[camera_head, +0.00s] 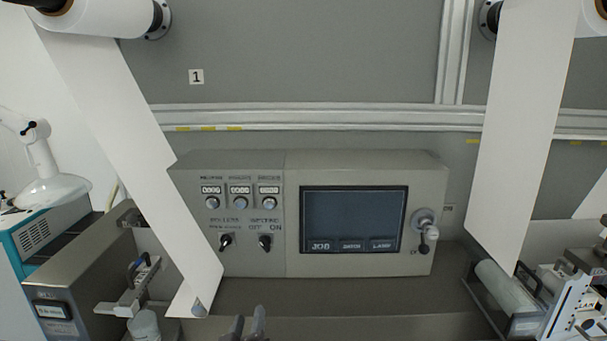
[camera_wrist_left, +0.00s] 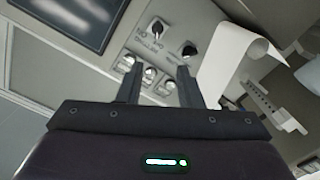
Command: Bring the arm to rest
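My left gripper (camera_head: 247,322) shows only as two dark fingertips at the bottom edge of the head view, in front of and below the grey control panel (camera_head: 290,168). In the left wrist view the gripper (camera_wrist_left: 160,72) has its two fingers apart with nothing between them. The panel's switches and buttons lie beyond the fingers there, and I see no contact. The rest of the left arm is hidden below the head view. My right gripper is not in view.
The panel carries a dark screen (camera_head: 354,215), a left knob (camera_head: 226,242), a right knob (camera_head: 265,242) and a lever (camera_head: 427,235). A white web (camera_head: 125,130) hangs at the left and another web (camera_head: 520,120) at the right. A grey unit (camera_head: 85,270) stands at lower left.

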